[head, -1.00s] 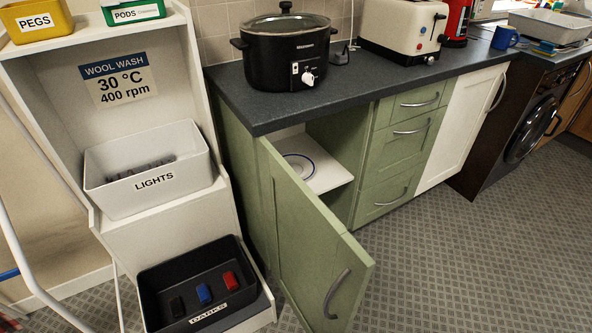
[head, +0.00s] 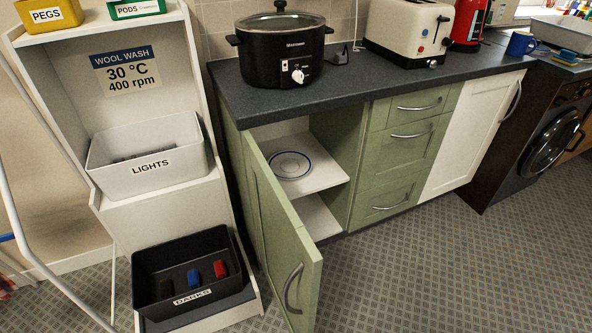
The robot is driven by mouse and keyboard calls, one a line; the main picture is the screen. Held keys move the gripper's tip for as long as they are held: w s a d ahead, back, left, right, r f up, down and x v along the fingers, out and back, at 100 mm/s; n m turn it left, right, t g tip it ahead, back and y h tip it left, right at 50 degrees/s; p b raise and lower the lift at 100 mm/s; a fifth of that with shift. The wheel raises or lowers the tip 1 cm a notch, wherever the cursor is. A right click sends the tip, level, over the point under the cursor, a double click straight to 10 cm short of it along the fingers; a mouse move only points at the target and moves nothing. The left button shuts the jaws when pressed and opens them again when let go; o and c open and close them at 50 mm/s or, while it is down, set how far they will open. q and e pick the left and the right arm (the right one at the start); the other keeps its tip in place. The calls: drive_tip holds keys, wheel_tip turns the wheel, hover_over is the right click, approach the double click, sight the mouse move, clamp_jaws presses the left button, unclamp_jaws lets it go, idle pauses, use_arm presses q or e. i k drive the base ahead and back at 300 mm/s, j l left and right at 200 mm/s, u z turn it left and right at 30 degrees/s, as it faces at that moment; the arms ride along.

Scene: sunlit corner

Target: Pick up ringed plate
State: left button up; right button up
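The ringed plate (head: 290,164) is white with a blue ring near its rim. It lies flat on the white upper shelf (head: 322,178) inside the green base cabinet, towards the left side. The cabinet's green door (head: 268,226) stands open towards me and to the left, and the plate shows past its top edge. Neither of my grippers is in the head view.
A black slow cooker (head: 284,50) and a cream toaster (head: 408,32) stand on the dark worktop (head: 350,85) above. A white rack with the LIGHTS bin (head: 148,158) and DARKS bin (head: 188,275) stands left of the door. The patterned floor (head: 440,265) at right is clear.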

sight(287, 164)
drive_tip(key=l+u, duration=0.3)
drive_tip(key=l, duration=0.65)
drive_tip(key=l+u, duration=0.25)
drive_tip(key=l, duration=0.7)
drive_tip(key=i+l+u, duration=0.4)
drive_tip(key=i+l, duration=0.15)
drive_tip(key=l, duration=0.15)
drive_tip(key=i+l+u, duration=0.2)
drive_tip(key=l, duration=0.2)
drive_tip(key=i+u, duration=0.3)
drive_tip(key=i, duration=0.35)
drive_tip(key=l, duration=0.1)
